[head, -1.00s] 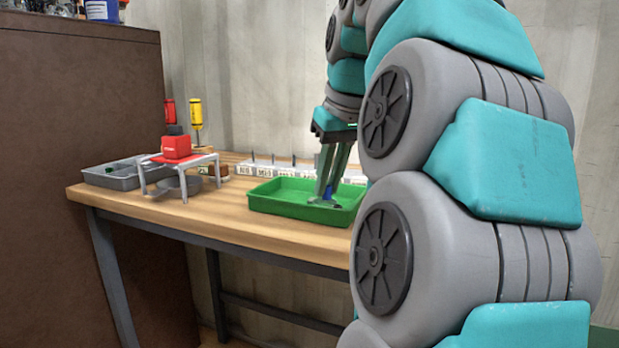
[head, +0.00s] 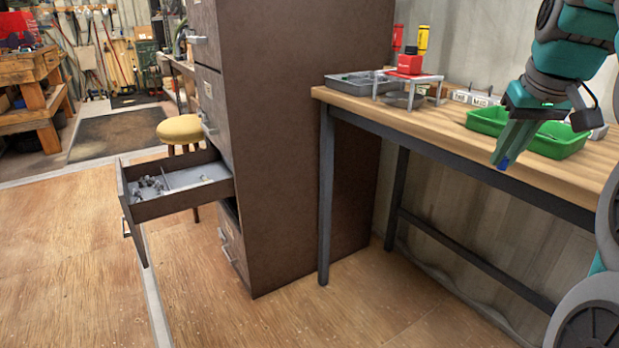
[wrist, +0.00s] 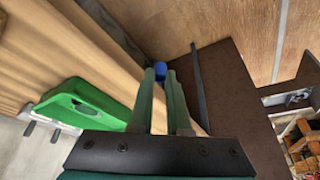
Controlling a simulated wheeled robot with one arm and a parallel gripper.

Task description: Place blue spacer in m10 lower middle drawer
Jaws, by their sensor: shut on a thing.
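My gripper (head: 506,158) is shut on the blue spacer (head: 504,163), held at its fingertips in front of the workbench's front edge. The wrist view also shows the spacer (wrist: 160,70) between the two fingers of my gripper (wrist: 166,74). An open drawer (head: 182,208) sticks out of the brown cabinet (head: 310,120) at left, well apart from my gripper. It has a divider, with small metal parts in the left compartment. I cannot read any label that tells which drawer it is.
The wooden workbench (head: 440,115) stands right of the cabinet and carries a green tray (head: 560,150), a grey tray (head: 345,87) and a small stand (head: 395,85) with a red block. A yellow stool (head: 181,129) is behind the drawer. Floor before the drawer is clear.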

